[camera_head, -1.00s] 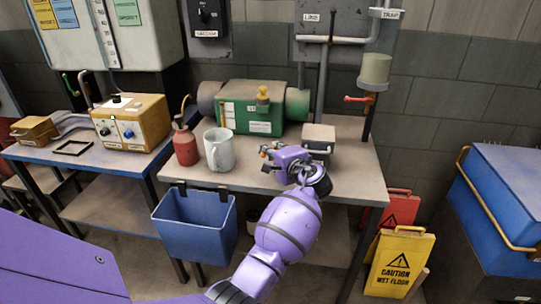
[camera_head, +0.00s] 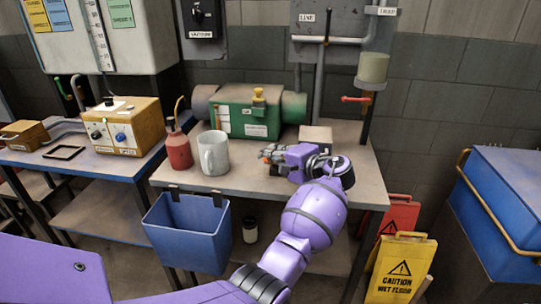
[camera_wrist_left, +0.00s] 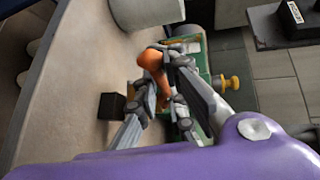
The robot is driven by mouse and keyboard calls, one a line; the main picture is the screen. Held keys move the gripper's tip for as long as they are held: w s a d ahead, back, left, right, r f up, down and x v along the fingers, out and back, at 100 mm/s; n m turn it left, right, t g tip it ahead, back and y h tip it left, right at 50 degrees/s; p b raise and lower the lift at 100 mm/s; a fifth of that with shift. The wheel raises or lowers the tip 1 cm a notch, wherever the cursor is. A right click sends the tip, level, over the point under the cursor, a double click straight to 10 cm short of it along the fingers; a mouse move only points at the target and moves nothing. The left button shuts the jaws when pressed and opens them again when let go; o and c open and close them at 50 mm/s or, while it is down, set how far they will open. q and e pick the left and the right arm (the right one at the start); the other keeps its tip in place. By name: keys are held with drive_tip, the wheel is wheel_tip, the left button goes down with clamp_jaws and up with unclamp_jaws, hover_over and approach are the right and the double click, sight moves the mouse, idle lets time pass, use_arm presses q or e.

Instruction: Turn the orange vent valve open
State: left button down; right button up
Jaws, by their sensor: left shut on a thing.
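The orange valve handle (camera_wrist_left: 151,62) shows between my left gripper's fingers in the left wrist view. It stands over the worktop, in front of the green box. In the head view only small orange bits (camera_head: 267,154) show at the fingertips, and the rest is hidden by the hand. My left gripper (camera_head: 269,160) reaches in low over the bench, right of the grey mug. Its fingers are closed on the orange handle, one on either side; it also shows in the left wrist view (camera_wrist_left: 160,84). My right gripper is in neither view.
A grey mug (camera_head: 213,153) and red bottle (camera_head: 178,150) stand left of the hand. The green pump body (camera_head: 235,119) with a yellow knob is behind. A small box (camera_head: 315,135) sits just behind the hand. A blue bin (camera_head: 188,238) hangs on the front edge.

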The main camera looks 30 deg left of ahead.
use_arm(q)
drive_tip(key=shift+f, duration=0.15)
drive_tip(key=c, duration=1.9)
unclamp_jaws()
drive_tip(key=shift+o, duration=0.2)
drive_tip(key=shift+d, duration=0.1)
drive_tip(key=v, duration=1.2)
drive_tip(key=shift+s, duration=0.1)
